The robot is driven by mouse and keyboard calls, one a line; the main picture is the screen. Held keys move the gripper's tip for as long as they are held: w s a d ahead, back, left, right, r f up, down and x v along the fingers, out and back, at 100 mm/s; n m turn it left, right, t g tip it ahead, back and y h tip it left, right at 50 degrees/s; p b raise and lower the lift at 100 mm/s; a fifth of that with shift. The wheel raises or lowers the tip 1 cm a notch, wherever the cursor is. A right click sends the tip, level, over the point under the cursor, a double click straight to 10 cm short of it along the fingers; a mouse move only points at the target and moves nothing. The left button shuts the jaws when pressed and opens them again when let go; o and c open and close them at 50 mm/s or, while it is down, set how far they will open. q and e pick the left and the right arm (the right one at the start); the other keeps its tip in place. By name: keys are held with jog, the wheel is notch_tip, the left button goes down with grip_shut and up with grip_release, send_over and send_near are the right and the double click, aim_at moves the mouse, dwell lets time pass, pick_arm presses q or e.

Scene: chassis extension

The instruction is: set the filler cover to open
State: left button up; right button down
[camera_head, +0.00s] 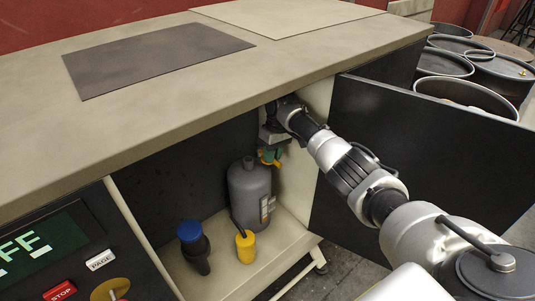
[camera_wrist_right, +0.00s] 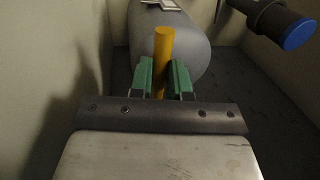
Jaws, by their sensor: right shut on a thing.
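My right gripper (camera_head: 269,157) reaches into the open cabinet, just above the top of a grey cylinder (camera_head: 250,190). Its green fingertips (camera_wrist_right: 165,78) are shut on a yellow rod (camera_wrist_right: 164,52), seen between them in the right wrist view. The grey cylinder (camera_wrist_right: 172,38) lies behind the rod there. A black pipe-like piece with a blue cap (camera_head: 190,231) stands left of the cylinder, and the blue cap also shows in the right wrist view (camera_wrist_right: 299,35). I cannot tell for certain which part is the filler cover. My left gripper is not in view.
The dark cabinet door (camera_head: 420,150) stands open at the right. The bench top (camera_head: 200,110) overhangs the opening. A yellow piece with a black stem (camera_head: 245,248) stands on the cabinet floor. A control panel (camera_head: 60,250) is at left; metal drums (camera_head: 465,90) stand behind.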

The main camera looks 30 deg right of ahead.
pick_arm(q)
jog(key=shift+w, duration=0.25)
pick_arm(e)
jog(key=shift+r, duration=0.1)
jog(key=c, duration=1.1)
grip_release()
